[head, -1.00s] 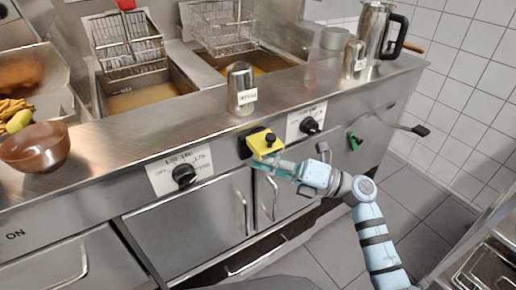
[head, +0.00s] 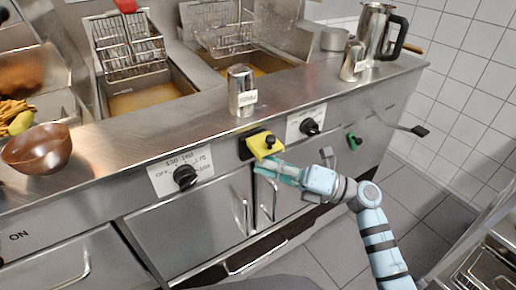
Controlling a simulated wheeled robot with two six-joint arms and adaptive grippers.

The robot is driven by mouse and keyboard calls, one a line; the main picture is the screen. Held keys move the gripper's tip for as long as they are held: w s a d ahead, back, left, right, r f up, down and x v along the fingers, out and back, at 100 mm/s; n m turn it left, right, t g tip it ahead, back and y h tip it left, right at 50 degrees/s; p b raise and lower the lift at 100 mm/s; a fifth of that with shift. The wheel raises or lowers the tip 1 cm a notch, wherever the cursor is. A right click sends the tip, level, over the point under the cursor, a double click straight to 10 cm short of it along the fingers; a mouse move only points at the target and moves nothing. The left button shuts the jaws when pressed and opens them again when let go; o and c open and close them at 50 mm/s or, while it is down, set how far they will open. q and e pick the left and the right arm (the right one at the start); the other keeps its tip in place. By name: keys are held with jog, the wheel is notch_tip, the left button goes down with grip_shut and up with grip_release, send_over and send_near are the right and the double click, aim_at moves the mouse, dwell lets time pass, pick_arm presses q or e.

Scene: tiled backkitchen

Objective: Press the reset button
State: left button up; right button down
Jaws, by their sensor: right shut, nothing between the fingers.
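A yellow box (head: 262,149) with a small black button (head: 270,141) sits on the fryer's steel front panel, between two dials. No reset label is readable on it. My right gripper (head: 258,167) is shut and empty, with its bluish fingertips just below the yellow box. I cannot tell whether the fingertips touch the box or panel. My left gripper is not in view.
A black dial (head: 185,176) is left of the box, another dial (head: 309,127) is right. A green knob (head: 352,139) is farther right. A steel shaker (head: 241,92), a brown bowl (head: 37,151) and a steel jug (head: 371,32) stand on the counter.

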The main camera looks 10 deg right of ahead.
jog(key=s, duration=0.1)
jog(key=s+d+p, duration=0.1)
jog(key=s, duration=0.2)
jog(key=shift+s+d+p, duration=0.3)
jog(key=shift+s+d, duration=0.05)
jog(key=shift+d, duration=0.05)
dwell(0.5)
